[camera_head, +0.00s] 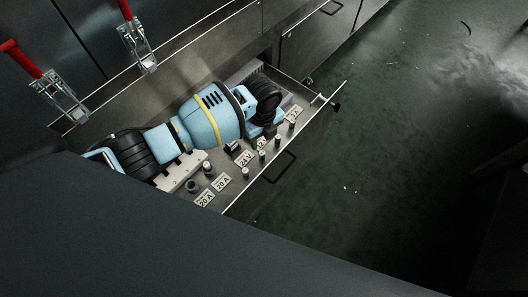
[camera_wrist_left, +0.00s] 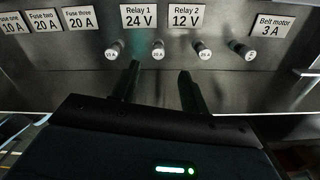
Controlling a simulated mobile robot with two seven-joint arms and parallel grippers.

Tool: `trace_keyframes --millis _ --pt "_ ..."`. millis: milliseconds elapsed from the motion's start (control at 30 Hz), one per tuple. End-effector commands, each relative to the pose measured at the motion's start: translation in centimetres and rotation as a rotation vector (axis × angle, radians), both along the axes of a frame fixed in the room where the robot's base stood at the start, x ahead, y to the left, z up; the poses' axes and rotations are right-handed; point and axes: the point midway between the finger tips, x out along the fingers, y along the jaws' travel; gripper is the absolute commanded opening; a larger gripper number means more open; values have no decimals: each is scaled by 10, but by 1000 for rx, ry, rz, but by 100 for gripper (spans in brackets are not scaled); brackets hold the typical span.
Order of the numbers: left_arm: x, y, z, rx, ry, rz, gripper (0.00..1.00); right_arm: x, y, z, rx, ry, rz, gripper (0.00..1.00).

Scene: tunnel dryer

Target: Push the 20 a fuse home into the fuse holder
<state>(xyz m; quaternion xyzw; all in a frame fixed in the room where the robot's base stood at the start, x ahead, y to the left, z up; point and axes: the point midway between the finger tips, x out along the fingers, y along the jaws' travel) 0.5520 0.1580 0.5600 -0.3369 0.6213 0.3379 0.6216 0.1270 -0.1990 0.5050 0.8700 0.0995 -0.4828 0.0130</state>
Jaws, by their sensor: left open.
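My left gripper (camera_head: 268,133) hangs at the end of my blue arm over the drawer; its fingers are hard to make out there. In the left wrist view it is open (camera_wrist_left: 160,82), fingers apart, nothing between them. I cannot tell how deep that fuse sits. My right gripper is out of view.
Red-handled clamps (camera_head: 135,42) stand behind. Floor to the right is open.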

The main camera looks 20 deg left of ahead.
Motion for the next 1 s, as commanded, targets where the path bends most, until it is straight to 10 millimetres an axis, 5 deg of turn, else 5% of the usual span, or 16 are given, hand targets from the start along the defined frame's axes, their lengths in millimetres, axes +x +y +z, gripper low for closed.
trace_keyframes --millis 433,733,1000 --pt "-2 0 -30 0 1 2 45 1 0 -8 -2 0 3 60" --pt "-5 -1 -71 -1 2 4 45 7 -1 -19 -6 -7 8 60" --pt "-4 -1 -76 -1 -2 3 45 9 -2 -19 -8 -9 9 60"
